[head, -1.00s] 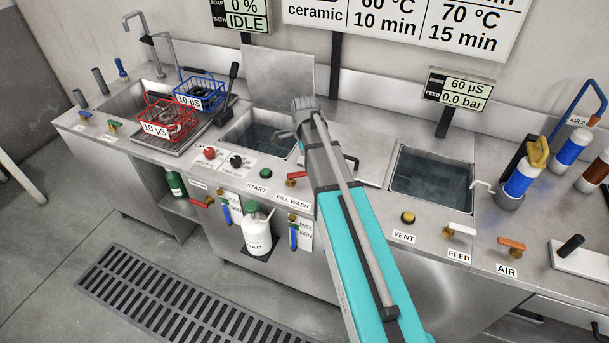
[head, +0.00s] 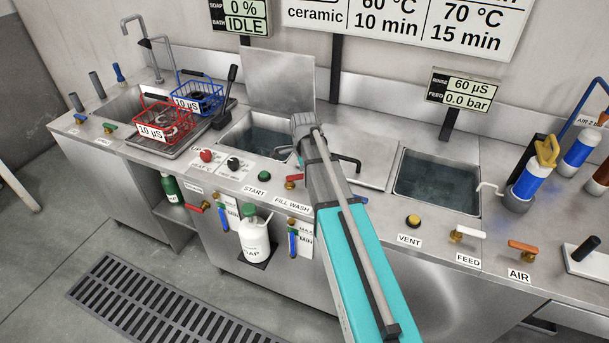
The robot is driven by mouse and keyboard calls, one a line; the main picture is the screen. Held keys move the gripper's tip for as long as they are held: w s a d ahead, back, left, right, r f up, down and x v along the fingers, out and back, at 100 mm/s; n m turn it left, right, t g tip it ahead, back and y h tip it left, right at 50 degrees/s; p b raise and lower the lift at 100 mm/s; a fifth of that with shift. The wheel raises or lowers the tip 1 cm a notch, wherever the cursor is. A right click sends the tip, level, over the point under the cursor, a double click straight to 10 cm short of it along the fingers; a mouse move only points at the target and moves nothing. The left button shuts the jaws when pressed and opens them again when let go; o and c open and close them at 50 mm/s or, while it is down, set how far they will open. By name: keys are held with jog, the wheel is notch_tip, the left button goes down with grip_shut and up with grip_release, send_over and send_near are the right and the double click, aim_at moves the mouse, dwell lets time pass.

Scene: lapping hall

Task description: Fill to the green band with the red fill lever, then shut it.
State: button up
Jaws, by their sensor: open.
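The red fill lever (head: 293,181) sits on the counter front above the FILL WASH label (head: 291,204), just left of my arm. A second red-handled lever (head: 197,207) is on the front panel further left. A slim level gauge (head: 293,243) with a MAX/MIN card is below the FILL WASH label; its band and level are too small to read. The open wash tank (head: 262,138) holds dark liquid. My gripper (head: 290,151) is at the tank's right edge, behind and above the fill lever, not touching it. Its jaws are open, mostly hidden by my arm.
Red (head: 165,122) and blue (head: 199,99) wire baskets stand left of the tank. A raised lid (head: 279,82) is behind it. A white soap bottle (head: 254,238) hangs in front. The rinse tank (head: 437,182) and the FEED lever (head: 468,235) are to the right.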

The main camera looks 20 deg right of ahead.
grip_shut()
dwell(0.4)
